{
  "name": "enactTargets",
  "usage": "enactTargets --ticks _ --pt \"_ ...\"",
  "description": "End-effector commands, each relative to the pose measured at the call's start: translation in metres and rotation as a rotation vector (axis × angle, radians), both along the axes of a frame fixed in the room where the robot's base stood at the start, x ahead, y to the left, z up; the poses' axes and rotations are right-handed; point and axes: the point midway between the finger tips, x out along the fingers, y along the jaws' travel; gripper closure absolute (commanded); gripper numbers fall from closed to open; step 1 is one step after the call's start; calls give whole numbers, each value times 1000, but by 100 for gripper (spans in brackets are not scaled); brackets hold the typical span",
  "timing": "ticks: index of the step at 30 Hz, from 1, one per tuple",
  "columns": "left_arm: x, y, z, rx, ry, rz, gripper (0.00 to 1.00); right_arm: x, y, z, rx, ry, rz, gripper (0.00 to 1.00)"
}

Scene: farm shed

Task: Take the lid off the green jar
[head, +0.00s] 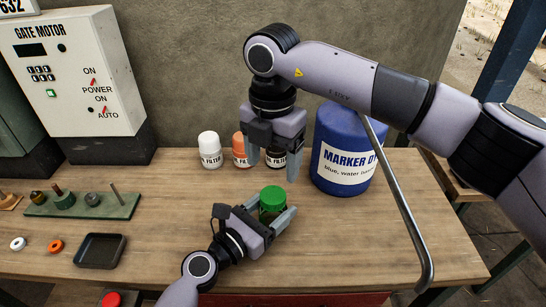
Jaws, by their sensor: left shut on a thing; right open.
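The green jar (270,215) stands upright on the wooden workbench, near the middle. Its bright green ribbed lid (273,198) is on top of it. My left gripper (283,214) is low at the bench and shut around the jar's body, one finger on each side. My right gripper (272,158) points down above and behind the jar, in front of the filter bottles. It is open and apart from the lid, with nothing between its fingers.
Behind stand a white-capped bottle (210,150), an orange-capped bottle (241,150) and a dark bottle (276,159). A large blue marker drum (337,133) stands right of them. A bent metal rod (405,205) crosses the right side. A black tray (100,250) and green peg board (85,205) lie left.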

Motion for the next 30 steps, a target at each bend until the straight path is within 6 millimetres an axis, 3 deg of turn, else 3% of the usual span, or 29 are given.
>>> enactTargets --ticks 15,24,30 --pt "0 0 0 1 1 0 100 0 0 0 0 1 -808 25" --pt "0 0 0 1 1 0 100 0 0 -2 0 2 -1009 25" --pt "0 0 0 1 1 0 100 0 -1 -24 -1 4 -1018 25"
